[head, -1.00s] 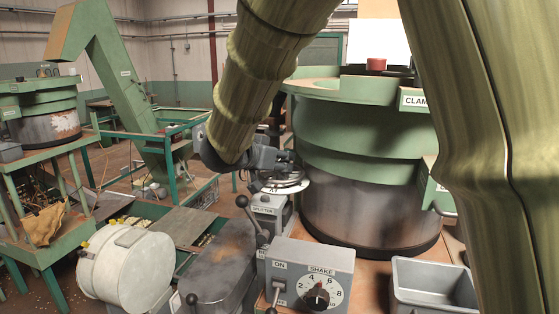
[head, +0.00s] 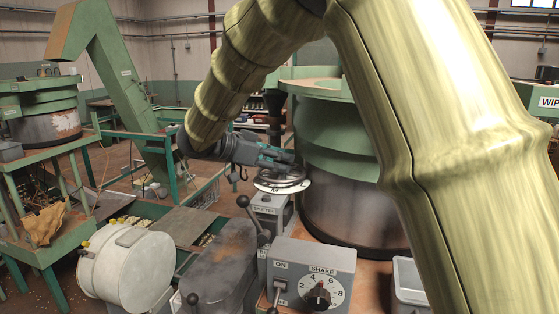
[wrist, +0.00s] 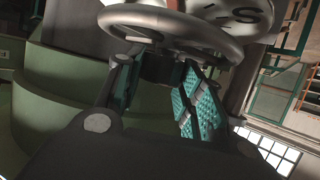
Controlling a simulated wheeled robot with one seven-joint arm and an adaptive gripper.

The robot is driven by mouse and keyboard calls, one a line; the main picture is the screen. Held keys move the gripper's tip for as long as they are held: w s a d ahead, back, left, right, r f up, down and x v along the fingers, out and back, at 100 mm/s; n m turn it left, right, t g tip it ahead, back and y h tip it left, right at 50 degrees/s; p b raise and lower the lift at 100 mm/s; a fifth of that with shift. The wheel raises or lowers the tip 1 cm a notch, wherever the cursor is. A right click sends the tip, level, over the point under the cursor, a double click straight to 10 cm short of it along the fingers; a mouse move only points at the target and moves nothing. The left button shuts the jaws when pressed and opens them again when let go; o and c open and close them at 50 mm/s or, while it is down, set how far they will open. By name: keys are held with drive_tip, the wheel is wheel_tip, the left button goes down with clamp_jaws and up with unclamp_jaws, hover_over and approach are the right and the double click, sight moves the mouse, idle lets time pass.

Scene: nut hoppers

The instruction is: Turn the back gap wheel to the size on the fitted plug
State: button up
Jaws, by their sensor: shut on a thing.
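A pale metal handwheel (head: 282,184) with dark lettering lies flat on top of a grey post behind the box with the dial. In the wrist view its pale rim and lettered face (wrist: 165,25) fill the top, with an S readable. My gripper (head: 288,161) reaches in from the left at the wheel's back side. In the wrist view its teal ribbed pads (wrist: 160,80) stand just below the wheel, shut on part of it; the exact contact is dark and partly hidden. I cannot make out a fitted plug or its size.
A large green bowl hopper (head: 335,135) is close behind the wheel. My arm covers much of the right. A white drum (head: 125,265) lies at the lower left.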

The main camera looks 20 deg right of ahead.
drive_tip(key=m+g, duration=0.5)
drive_tip(key=g, duration=0.1)
drive_tip(key=shift+w+r+m, duration=0.1)
drive_tip(key=shift+w+m, duration=0.3)
drive_tip(key=shift+w+d+r+m+g+y, duration=0.1)
drive_tip(key=shift+m+g+y, duration=0.4)
drive_tip(key=shift+m+g, duration=0.55)
drive_tip(key=shift+r+m+g+y, duration=0.1)
drive_tip(key=shift+m+g+y, duration=0.4)
drive_tip(key=shift+m+g, duration=0.55)
drive_tip(key=shift+g+y, duration=0.4)
drive_tip(key=shift+g, duration=0.1)
drive_tip(key=o, duration=1)
drive_tip(key=shift+f, duration=0.1)
drive_tip(key=shift+f, duration=0.1)
drive_tip(key=shift+n+t+h, duration=0.4)
drive_tip(key=shift+n+t, duration=0.1)
drive_tip(key=shift+t, duration=0.1)
